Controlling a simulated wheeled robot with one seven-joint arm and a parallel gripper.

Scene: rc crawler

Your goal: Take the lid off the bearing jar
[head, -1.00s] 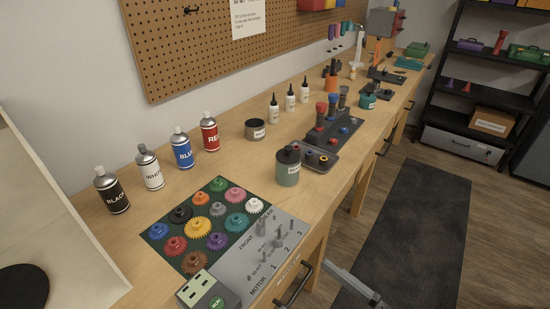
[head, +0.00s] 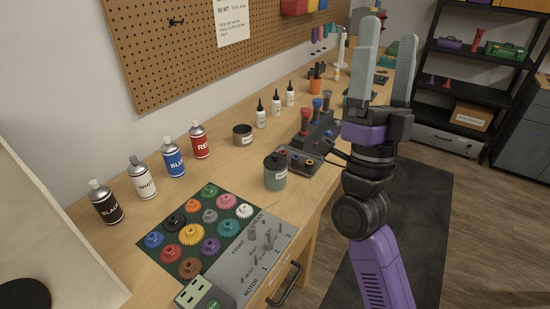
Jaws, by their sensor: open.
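A grey-green jar (head: 275,176) with a dark knobbed lid (head: 275,159) and a small white label stands upright on the workbench. I take it for the bearing jar, though its label is too small to read surely. The lid sits on the jar. My gripper (head: 388,34) is raised to the right of the jar, well apart from it. Its two grey fingers point up and are spread, with nothing held between them.
A gear mat (head: 262,243) lies in front of the jar. A dark tray with coloured parts (head: 309,163) stands close to its right. A low dark tin (head: 243,134) and white bottles (head: 261,116) stand behind. Spray cans (head: 174,157) stand at left.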

